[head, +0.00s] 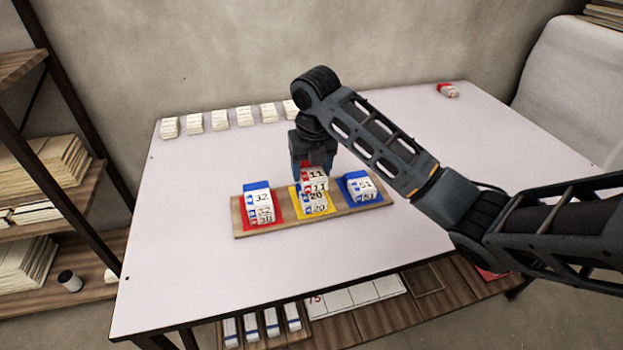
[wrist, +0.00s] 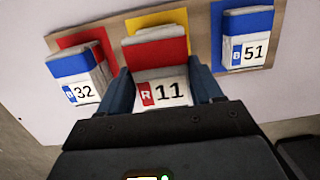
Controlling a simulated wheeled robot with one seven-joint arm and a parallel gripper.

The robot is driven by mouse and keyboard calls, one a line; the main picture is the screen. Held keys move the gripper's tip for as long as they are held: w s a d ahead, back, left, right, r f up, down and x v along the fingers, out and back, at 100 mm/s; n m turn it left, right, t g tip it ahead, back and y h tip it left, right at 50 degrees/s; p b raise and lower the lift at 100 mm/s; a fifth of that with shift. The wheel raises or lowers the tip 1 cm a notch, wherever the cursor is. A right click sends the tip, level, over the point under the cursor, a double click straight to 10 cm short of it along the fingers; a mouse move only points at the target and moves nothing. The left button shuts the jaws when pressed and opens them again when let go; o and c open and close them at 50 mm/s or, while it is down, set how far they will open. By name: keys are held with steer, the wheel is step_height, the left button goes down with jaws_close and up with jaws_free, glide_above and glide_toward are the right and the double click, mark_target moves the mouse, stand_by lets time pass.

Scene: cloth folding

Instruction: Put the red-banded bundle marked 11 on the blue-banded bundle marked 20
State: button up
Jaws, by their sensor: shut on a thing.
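The red-banded bundle marked 11 (head: 316,176) is between the fingers of my gripper (head: 313,164), which is shut on it. In the wrist view its red band (wrist: 157,52) and its R 11 label face the camera, with a finger on each side. It is right above the bundle marked 20 (head: 316,203), on the yellow pad (head: 295,199) in the middle of the wooden board. Both labels of the 20 bundle show in the head view; its band is hard to make out. I cannot tell whether the two bundles touch.
On the board (head: 240,222), a stack with bundle 32 (head: 260,198) on top and 38 below stands left on red. Bundle 51 (head: 361,186) stands right on blue. Several pale bundles (head: 220,120) line the back edge. A red-banded bundle (head: 448,90) lies far right.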

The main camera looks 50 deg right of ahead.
mark_target(312, 172)
steer(key=shift+f, duration=1.75)
steer(key=shift+f, duration=0.1)
steer(key=o, duration=1.1)
steer(key=r, duration=0.4)
steer(key=s+r+p, duration=0.1)
steer(key=r, duration=0.3)
steer(key=a+r, duration=0.1)
steer(key=r, duration=0.3)
steer(key=shift+s+r+p, duration=0.1)
steer(key=shift+s+p, duration=0.15)
steer(key=shift+p, duration=0.05)
steer(key=shift+a, duration=0.1)
